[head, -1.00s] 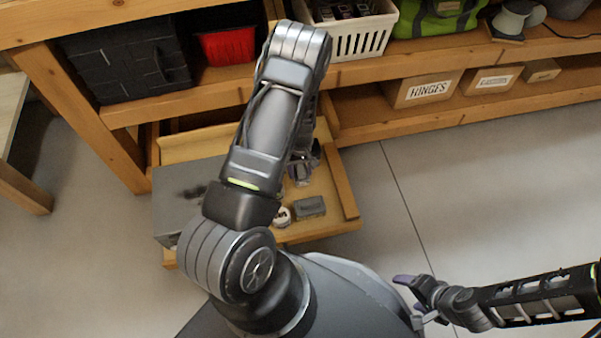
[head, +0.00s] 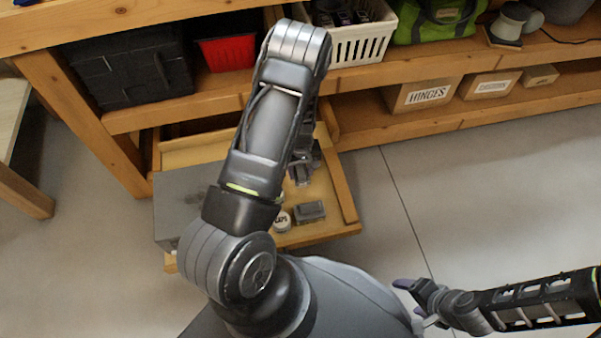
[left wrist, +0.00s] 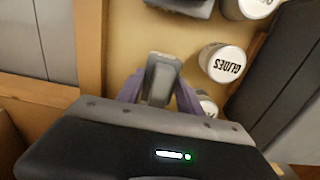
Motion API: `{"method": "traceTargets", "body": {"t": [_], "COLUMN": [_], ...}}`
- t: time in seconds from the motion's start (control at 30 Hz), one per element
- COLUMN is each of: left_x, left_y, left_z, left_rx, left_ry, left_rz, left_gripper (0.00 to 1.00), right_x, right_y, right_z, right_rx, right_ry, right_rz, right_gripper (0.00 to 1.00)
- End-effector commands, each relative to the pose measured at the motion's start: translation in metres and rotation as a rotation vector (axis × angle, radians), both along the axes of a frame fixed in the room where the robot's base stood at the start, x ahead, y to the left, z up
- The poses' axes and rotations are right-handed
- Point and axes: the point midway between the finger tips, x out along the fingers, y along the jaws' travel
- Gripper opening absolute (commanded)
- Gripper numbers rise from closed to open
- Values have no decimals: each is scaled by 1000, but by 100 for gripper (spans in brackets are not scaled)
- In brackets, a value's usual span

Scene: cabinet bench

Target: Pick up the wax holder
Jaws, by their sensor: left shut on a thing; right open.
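The wax holder, which I take to be the small grey block (left wrist: 162,76), sits between the purple fingers of my left gripper (left wrist: 160,92) in the left wrist view. The fingers close on its two sides, over the open drawer (head: 345,195). I cannot tell whether it touches the drawer floor. In the head view my left arm hides most of this gripper. My right gripper (head: 412,300) is open and empty, over the floor at the lower right.
A white "GLIDES" tub (left wrist: 226,64) stands close to the right of the held block. In the head view the drawer holds a "CAPS" tub (head: 282,221), a dark grey block (head: 310,211) and a large grey box (head: 180,205). Bench shelves stand behind.

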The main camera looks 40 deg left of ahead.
Motion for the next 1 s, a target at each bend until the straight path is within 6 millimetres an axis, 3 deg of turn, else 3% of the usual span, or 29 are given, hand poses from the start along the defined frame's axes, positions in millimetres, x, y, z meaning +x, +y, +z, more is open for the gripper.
{"method": "traceTargets", "body": {"t": [0.03, 0.2, 0.4, 1.0], "left_x": [1, 1, 0, 0], "left_y": [0, 0, 0, 0], "left_z": [15, 49, 74, 77], "left_rx": [0, 0, -1, -1], "left_ry": [-3, -2, -1, 1], "left_rz": [1, 0, 2, 1], "left_gripper": [0, 0, 0, 0], "right_x": [-1, -3, -6, -7], "right_y": [0, 0, 2, 3], "right_z": [9, 24, 33, 33], "right_rx": [0, 2, 5, 7], "right_ry": [2, 8, 13, 15], "right_rz": [1, 5, 11, 12], "right_gripper": [72, 72, 72, 72]}}
